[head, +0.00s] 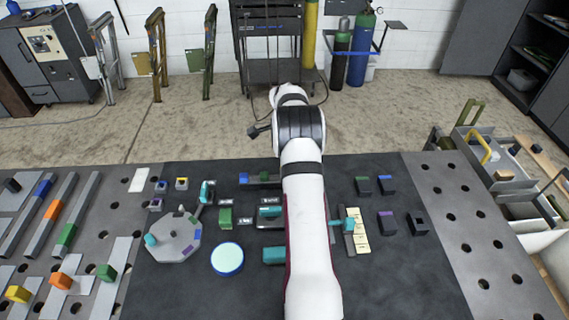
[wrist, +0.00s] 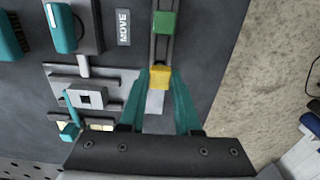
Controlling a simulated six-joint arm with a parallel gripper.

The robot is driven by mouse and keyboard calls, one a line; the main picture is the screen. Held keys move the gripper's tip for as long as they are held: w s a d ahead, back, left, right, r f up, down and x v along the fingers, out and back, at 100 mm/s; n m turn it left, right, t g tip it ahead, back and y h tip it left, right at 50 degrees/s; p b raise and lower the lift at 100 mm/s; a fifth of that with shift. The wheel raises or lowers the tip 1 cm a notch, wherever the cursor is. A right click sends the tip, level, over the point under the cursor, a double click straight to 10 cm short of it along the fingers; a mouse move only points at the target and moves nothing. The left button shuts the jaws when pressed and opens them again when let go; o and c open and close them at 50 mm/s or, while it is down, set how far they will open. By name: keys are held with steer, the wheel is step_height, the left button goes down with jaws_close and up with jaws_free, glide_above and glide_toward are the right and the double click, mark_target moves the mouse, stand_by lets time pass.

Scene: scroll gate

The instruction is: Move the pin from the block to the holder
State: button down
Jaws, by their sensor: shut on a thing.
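In the wrist view my gripper (wrist: 160,77) has its two teal fingers closed on a yellow block (wrist: 160,78). The yellow block sits at the near end of a dark rail (wrist: 153,46), with a green block (wrist: 165,22) farther along it. A grey block with a white square and dark centre (wrist: 90,97) lies left of the fingers, apart from them. I cannot tell surely which part is the pin or which is the holder. In the head view my arm hides the gripper and the yellow block.
A teal block (wrist: 60,28) on a grey base stands beside a MOVE label (wrist: 123,27). A teal-knobbed part (head: 343,224) is near cream cards (head: 356,236). The front right mat is clear.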

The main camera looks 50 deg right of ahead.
steer(key=shift+f, duration=1.2)
steer(key=shift+c, duration=0.2)
jaws_free()
stand_by(0.4)
steer(key=shift+r, duration=0.1)
steer(key=shift+r, duration=3.4)
